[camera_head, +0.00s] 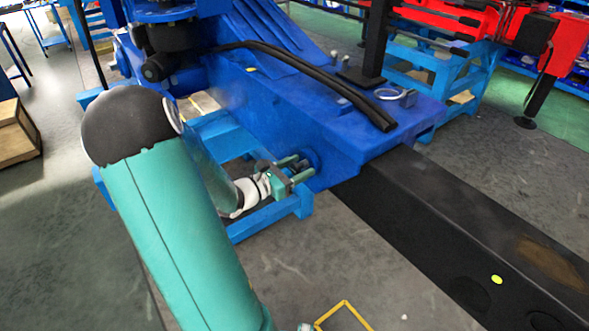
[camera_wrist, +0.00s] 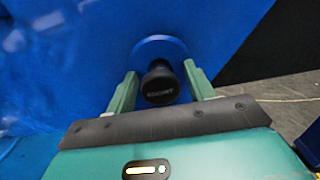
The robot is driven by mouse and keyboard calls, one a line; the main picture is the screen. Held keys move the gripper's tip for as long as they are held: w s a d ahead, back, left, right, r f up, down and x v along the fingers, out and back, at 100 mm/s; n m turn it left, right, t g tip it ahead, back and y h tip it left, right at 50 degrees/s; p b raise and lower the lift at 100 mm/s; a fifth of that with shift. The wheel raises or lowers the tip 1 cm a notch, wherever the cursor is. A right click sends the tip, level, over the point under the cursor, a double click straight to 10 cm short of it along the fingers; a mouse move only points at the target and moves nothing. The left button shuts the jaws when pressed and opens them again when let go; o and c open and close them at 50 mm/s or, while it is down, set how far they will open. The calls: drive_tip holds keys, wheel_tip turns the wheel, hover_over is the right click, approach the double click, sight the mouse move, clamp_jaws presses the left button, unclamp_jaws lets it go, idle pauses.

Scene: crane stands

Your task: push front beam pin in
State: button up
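The front beam pin (camera_wrist: 160,84) shows in the wrist view as a black round knob with faint lettering on its end. It sticks out of a round blue collar (camera_wrist: 160,50) on the blue side wall of the crane. My gripper (camera_wrist: 160,70) is open, with one green finger on each side of the knob and a visible gap to each. In the head view my gripper (camera_head: 302,167) is close to the blue crane wall, its fingers pointing at the collar. The pin itself is mostly hidden there by the fingers.
A long black beam (camera_head: 470,235) runs out from the blue crane body (camera_head: 285,100) to the lower right. A blue stand (camera_head: 250,221) lies just under my gripper. A black hose (camera_head: 320,80) lies on top of the crane body. Grey floor is free in front.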

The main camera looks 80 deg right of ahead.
drive_tip(key=v, duration=1.4)
drive_tip(key=shift+w, duration=0.1)
drive_tip(key=shift+a, duration=0.1)
drive_tip(key=w+a+r+m+t+y, duration=0.3)
drive_tip(key=w+a+r+t+y, duration=0.1)
drive_tip(key=a, duration=0.9)
drive_tip(key=w+a+r+m+t+y, duration=0.3)
drive_tip(key=a+t, duration=0.4)
drive_tip(key=a, duration=0.6)
drive_tip(key=w+a+r+m+t+y, duration=0.3)
drive_tip(key=w+a+r+t+y, duration=0.2)
drive_tip(key=a, duration=0.8)
drive_tip(key=shift+a+r+m+t+y, duration=0.2)
drive_tip(key=shift+r+m+t+y, duration=0.1)
drive_tip(key=shift+t+y, duration=0.45)
drive_tip(key=shift+s+f, duration=0.1)
drive_tip(key=c, duration=0.4)
drive_tip(key=shift+d, duration=0.1)
drive_tip(key=shift+d, duration=0.1)
